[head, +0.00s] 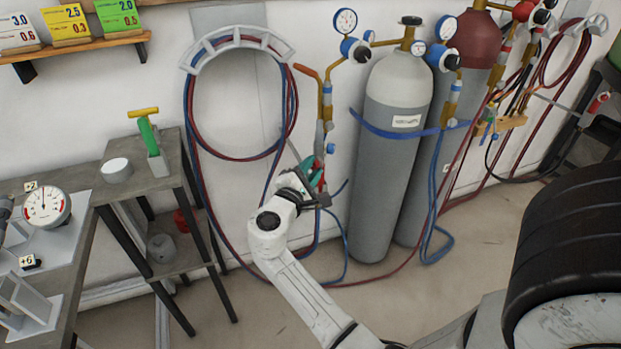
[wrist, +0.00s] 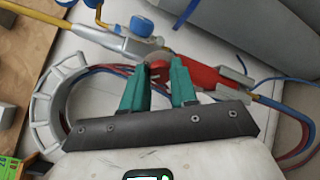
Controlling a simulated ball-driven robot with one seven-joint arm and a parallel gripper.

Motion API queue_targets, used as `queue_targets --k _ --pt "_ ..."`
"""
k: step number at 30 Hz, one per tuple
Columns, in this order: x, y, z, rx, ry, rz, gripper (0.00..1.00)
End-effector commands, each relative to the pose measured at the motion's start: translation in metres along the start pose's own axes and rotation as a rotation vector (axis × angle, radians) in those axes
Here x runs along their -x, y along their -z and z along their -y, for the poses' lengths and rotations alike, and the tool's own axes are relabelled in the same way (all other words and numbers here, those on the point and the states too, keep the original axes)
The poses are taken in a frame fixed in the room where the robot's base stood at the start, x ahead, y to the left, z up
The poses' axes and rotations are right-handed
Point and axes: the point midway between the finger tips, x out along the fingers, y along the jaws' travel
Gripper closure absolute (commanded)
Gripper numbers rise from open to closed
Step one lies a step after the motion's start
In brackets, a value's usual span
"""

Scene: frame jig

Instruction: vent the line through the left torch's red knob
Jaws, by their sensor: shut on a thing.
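The left torch (head: 327,104) stands upright near the wall beside the grey cylinder, with a brass tube, a bent orange tip and a blue knob (head: 331,148). In the wrist view its silver and red body (wrist: 208,76) runs across behind my fingers. My gripper (head: 318,172) is at the torch's lower part. In the wrist view the teal fingers of my gripper (wrist: 160,70) are shut on the red knob (wrist: 158,66), which shows between their tips. The knob is partly hidden by the fingers, and I cannot tell how far it is turned.
Red and blue hoses hang on a grey wall hook (head: 238,37) to the left. A grey cylinder (head: 385,190) with gauges and a red-topped cylinder (head: 470,45) stand close on the right. A dark side table (head: 165,185) is at the left. A large black tyre (head: 575,235) is at the right front.

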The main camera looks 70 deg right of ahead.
Motion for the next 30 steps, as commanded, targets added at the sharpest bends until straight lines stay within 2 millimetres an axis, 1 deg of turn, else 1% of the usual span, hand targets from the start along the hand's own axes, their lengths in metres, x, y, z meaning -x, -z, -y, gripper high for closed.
queue_targets --k 1,9,15,21,30 --pt "0.0001 0.0030 0.0042 -0.046 -0.001 0.000 1.00" --pt "-0.0001 0.0028 0.0050 -0.289 -0.001 0.000 1.00" --pt "-0.0003 0.0024 0.0045 -0.434 0.000 0.000 1.00" --pt "-0.0002 0.0017 0.0038 -0.532 0.001 0.000 1.00" --pt "-0.0003 0.0009 0.0028 -0.593 0.002 0.001 1.00"
